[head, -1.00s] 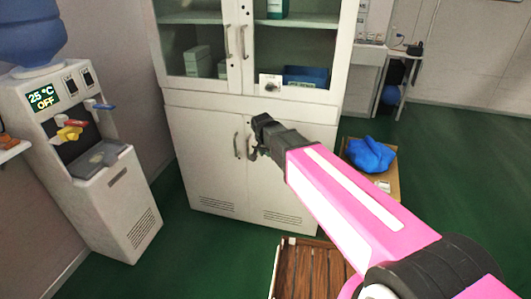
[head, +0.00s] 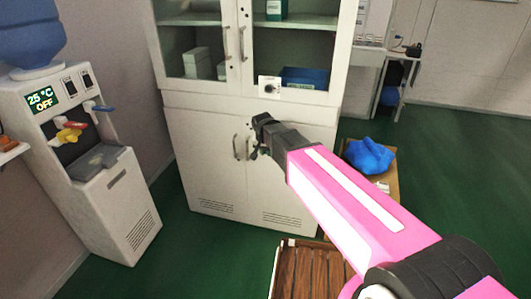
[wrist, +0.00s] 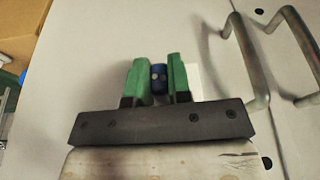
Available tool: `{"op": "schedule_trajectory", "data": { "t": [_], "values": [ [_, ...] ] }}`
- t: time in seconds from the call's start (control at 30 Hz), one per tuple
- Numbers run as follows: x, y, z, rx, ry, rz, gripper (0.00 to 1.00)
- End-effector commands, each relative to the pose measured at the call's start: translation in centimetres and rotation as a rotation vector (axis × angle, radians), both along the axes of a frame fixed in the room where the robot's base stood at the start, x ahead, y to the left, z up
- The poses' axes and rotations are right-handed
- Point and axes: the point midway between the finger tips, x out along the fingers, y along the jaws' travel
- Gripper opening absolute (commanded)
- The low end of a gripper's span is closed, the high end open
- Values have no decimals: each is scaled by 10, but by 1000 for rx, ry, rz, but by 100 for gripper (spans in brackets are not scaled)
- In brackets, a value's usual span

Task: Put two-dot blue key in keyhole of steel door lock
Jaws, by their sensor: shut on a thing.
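The blue key (wrist: 159,76) is between the green fingers of my gripper (wrist: 159,80) in the wrist view. My gripper is shut on it. Pale dots show on its face, but they are too small to count surely. My gripper also shows in the head view (head: 261,124), in front of the white cabinet's lower steel doors (head: 205,160); the key cannot be made out there. A white patch (wrist: 194,77) shows on the door just behind the right finger. The steel door's keyhole is not visible; my gripper may cover it. Whether the key touches the door cannot be told.
Two door handles (wrist: 247,60) stand out right of my gripper in the wrist view. A white plate with a dark knob (head: 269,88) is on the upper glass door. A water dispenser (head: 95,170) stands left, a blue bundle (head: 369,156) right, a wooden-slatted item (head: 310,270) below.

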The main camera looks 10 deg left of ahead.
Motion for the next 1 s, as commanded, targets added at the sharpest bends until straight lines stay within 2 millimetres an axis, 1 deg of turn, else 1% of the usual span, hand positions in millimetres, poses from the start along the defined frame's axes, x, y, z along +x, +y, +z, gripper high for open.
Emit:
{"op": "schedule_trajectory", "data": {
  "t": [0.43, 0.47, 0.5, 0.53, 0.83, 0.93, 1.0],
  "values": [
    [10, -1, 0, 0, 0, 0, 0],
    [9, -1, 0, 0, 0, 0, 28],
    [9, -1, 0, 0, 0, 0, 41],
    [9, -1, 0, 0, 0, 0, 48],
    [9, -1, 1, 0, 0, 0, 48],
    [7, -1, 6, 0, -1, 0, 48],
    [5, -1, 14, 1, -1, 0, 48]
  ]
}}
